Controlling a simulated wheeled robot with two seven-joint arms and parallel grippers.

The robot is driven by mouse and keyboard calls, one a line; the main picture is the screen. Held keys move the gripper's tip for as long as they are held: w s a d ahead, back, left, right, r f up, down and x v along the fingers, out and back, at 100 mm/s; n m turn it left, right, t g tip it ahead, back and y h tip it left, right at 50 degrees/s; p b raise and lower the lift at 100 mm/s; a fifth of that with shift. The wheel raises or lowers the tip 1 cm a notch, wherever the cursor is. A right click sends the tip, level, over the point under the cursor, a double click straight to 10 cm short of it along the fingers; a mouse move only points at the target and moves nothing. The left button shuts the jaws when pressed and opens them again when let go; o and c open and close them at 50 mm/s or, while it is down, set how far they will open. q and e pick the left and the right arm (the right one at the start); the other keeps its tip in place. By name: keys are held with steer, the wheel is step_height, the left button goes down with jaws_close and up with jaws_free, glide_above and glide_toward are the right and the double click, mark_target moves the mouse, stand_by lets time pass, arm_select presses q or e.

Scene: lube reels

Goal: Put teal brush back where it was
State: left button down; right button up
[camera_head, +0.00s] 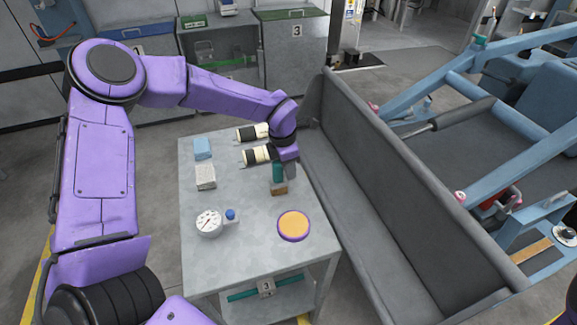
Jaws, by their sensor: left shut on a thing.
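The teal brush (278,173) is upright, with its brown head (279,189) at the bottom, over the right part of the grey table (250,262). My left gripper (285,168) comes down from above and is shut on the brush's upper part. I cannot tell whether the brown head touches the tabletop. The gripper's fingers are small and partly hidden. My right gripper is not in view.
Two black-and-cream cylinders (256,155) lie just left of the gripper. A blue block (203,148), a pale block (206,178), a gauge (208,223), a blue-capped item (230,215) and an orange disc (293,225) are on the table. A grey bench (400,180) stands close right.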

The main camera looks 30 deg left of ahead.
arm_select(q)
steer(key=c, duration=0.9)
jaws_free()
steer(key=shift+s, duration=0.1)
steer(key=r, duration=0.8)
steer(key=s+a+r, duration=0.1)
steer(key=r, duration=0.3)
steer(key=shift+r+b, duration=0.1)
steer(key=shift+b, duration=0.3)
